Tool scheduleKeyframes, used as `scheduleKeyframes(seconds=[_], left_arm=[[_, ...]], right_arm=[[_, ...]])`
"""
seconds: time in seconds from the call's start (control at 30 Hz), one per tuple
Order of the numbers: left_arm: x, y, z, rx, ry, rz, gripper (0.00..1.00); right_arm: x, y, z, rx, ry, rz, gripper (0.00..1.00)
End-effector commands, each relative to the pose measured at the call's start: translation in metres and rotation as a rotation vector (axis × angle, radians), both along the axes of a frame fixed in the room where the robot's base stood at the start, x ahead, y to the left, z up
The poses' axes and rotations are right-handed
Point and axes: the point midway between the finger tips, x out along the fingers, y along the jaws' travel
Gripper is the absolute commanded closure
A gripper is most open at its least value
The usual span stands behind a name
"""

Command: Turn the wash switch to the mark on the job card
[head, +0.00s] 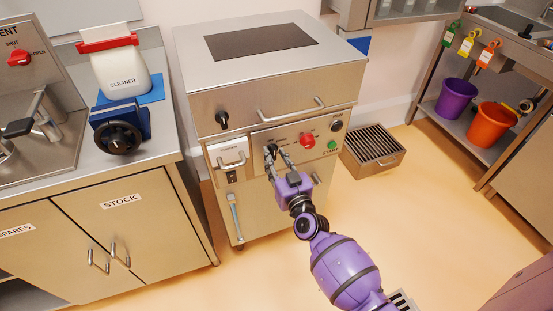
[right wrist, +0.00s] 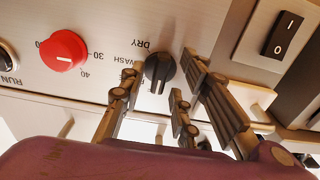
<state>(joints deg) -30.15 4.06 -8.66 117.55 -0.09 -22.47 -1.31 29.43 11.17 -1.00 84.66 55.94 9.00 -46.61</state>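The wash switch (right wrist: 159,68) is a small black knob on the steel panel of the machine (head: 272,88). In the right wrist view its lettering is upside down; DRY and WASH are readable beside it, and another label is partly hidden by a finger. I cannot tell for sure which mark it points to. My right gripper (head: 279,167) is at the panel, its fingers open on either side of the switch; the fingers also show in the right wrist view (right wrist: 160,83). Contact is not clear. I cannot make out a job card. My left gripper is out of view.
A red dial (right wrist: 62,50) sits beside the switch, with a green button (head: 332,145) farther right. A rocker switch (right wrist: 285,36) is on the other side. A cleaner container (head: 121,75) and black handwheel (head: 118,137) stand on the left counter. A grated box (head: 374,152) lies on the floor.

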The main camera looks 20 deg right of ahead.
Motion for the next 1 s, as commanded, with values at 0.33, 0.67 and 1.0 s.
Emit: scheduleKeyframes(seconds=[0.33,0.67,1.0], left_arm=[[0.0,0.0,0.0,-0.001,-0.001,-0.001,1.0],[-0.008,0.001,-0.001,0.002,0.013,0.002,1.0],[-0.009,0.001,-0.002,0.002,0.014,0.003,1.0]], right_arm=[[0.0,0.0,0.0,0.0,0.0,0.0,1.0],[0.0,0.0,0.0,0.063,0.002,0.0,1.0],[0.0,0.0,0.0,0.317,0.011,0.0,1.0]])
